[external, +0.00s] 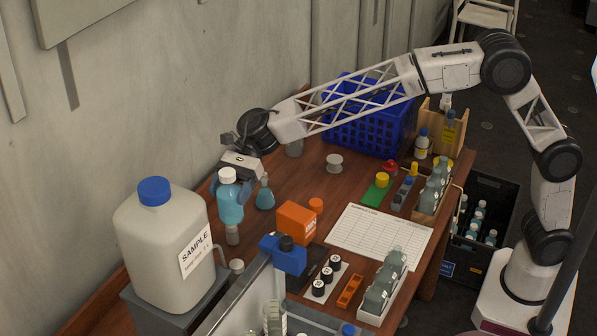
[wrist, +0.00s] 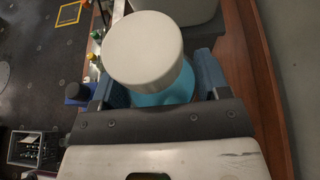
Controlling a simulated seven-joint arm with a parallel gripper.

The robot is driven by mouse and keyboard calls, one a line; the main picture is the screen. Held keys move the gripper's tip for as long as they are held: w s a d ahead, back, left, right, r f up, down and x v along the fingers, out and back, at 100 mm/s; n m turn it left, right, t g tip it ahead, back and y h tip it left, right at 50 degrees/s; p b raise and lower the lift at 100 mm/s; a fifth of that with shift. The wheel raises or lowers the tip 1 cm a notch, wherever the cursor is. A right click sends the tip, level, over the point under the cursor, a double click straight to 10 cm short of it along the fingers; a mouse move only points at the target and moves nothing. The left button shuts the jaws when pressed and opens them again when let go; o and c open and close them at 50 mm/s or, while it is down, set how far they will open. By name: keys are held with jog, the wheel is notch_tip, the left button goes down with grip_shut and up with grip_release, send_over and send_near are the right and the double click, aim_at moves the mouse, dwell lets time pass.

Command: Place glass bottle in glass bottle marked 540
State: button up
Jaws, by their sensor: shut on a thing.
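My gripper (external: 230,186) is shut on a bottle (external: 230,208) with a white cap and blue-teal body, held upright over the left part of the table. In the wrist view my gripper's blue fingers (wrist: 157,90) are on both sides of the bottle, and its white cap (wrist: 145,47) hides most of the body. Grey-green glass bottles stand in a white tray (external: 377,319) at the front and in a wooden rack (external: 424,217) at the right. No marking 540 is readable on any of them.
A large white SAMPLE jug (external: 160,245) stands close at left. A small teal flask (external: 265,196) is just right of the held bottle, and a grey item (external: 232,236) is below it. An orange box (external: 295,223), blue crate (external: 365,120) and paper sheet (external: 380,236) lie rightward.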

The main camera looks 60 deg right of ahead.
aim_at(227, 219)
jog(key=shift+s+a+n+g, duration=0.4)
jog(key=shift+a+n+g, duration=0.1)
jog(key=shift+a, duration=0.2)
jog(key=shift+f, duration=2.45)
jog(key=shift+f, duration=0.15)
jog(key=shift+f, duration=2.35)
jog(key=shift+f, duration=2.5)
jog(key=shift+f, duration=0.1)
jog(key=o, duration=1.2)
jog(key=shift+d+f, duration=0.1)
